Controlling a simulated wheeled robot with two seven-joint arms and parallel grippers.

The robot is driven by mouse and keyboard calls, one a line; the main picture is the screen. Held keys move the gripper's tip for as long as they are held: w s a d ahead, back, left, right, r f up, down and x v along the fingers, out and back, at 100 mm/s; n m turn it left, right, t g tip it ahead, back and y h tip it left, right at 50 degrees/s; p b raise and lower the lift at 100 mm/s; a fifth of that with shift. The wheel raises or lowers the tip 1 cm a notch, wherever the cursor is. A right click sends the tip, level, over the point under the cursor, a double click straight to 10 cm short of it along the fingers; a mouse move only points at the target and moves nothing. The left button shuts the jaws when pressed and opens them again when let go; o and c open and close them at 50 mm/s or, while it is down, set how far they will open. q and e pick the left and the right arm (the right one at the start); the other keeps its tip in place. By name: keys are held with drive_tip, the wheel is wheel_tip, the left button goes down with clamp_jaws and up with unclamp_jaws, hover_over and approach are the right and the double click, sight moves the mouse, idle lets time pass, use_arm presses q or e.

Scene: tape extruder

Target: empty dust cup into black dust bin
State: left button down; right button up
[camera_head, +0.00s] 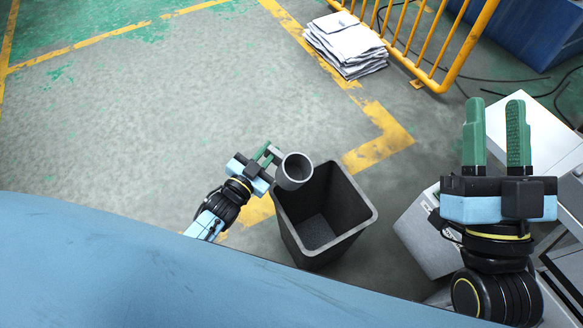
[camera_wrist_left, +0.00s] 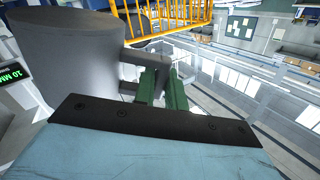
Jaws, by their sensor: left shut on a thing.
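The grey dust cup (camera_head: 294,171) is held by my left gripper (camera_head: 268,155) at the upper left rim of the black dust bin (camera_head: 352,204). The cup's round mouth faces up toward the head camera and its inside looks dark. In the left wrist view the cup (camera_wrist_left: 75,60) fills the upper left, and the green fingers (camera_wrist_left: 160,88) are closed on its side handle. The bin stands open on the floor, with a speckled dark bottom showing. My right gripper (camera_head: 497,135) is at the right, its two green fingers apart with nothing between them.
A stack of folded white sheets (camera_head: 346,44) lies on the floor near a yellow railing (camera_head: 428,62). Grey-white machine housings (camera_head: 535,130) stand at the right, near my right arm. Open floor (camera_head: 150,120) with yellow lines lies to the left.

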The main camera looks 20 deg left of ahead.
sight(266, 157)
use_arm(q)
wheel_tip(266, 157, down, 3)
drive_tip(key=n+b, duration=0.2)
drive_tip(key=shift+d+n, duration=0.1)
drive_tip(key=shift+n, duration=0.3)
drive_tip(key=shift+f+n, duration=0.4)
drive_tip(key=shift+n, duration=0.1)
drive_tip(key=shift+w+a+r, duration=0.15)
drive_tip(key=shift+a+r, duration=0.15)
drive_tip(key=shift+a, duration=0.2)
drive_tip(key=a, duration=0.1)
drive_tip(key=a+r, duration=0.1)
drive_tip(key=w+a+p, duration=0.1)
drive_tip(key=shift+a+r, duration=0.25)
drive_tip(key=shift+a, duration=0.15)
